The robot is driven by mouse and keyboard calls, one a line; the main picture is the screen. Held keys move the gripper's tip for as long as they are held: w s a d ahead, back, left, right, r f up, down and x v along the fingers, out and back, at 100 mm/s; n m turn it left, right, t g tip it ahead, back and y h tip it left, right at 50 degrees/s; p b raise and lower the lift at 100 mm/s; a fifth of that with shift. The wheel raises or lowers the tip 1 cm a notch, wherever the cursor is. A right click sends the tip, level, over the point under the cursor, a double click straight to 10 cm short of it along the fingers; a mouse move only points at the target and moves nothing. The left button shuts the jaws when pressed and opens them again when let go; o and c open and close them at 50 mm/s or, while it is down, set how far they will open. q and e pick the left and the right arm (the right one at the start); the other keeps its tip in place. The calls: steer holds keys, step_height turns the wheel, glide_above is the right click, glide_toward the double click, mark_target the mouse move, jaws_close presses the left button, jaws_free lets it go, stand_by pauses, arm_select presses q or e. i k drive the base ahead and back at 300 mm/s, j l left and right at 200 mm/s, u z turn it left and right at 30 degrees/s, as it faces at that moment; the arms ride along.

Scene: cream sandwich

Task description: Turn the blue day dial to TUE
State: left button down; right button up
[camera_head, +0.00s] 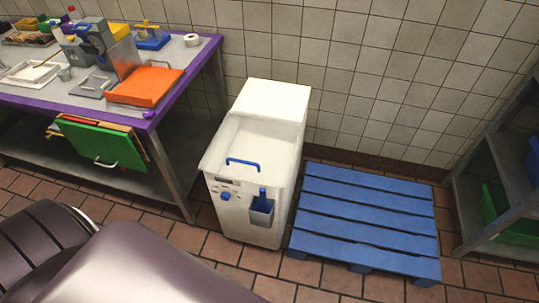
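A small blue knob (226,196) sits on the front panel of a white floor-standing machine (258,140). It is the only blue dial-like knob I can make out, but I cannot tell if it is the day dial. Any lettering or pointer on it is too small to read. A blue handle (242,162) is on the machine's lid above it. A blue-grey holder (261,212) with a blue-handled item hangs to its right. Neither of my grippers is in view.
A purple-edged steel table (195,62) on the left holds an orange tray (145,86), a grey slicer-like machine (122,55) and small items. Green boards (100,145) hang beneath. A blue pallet (365,215) lies right of the machine. Shelving (480,190) stands far right.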

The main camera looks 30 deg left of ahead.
mark_target(225, 197)
steer(key=u, duration=1.4)
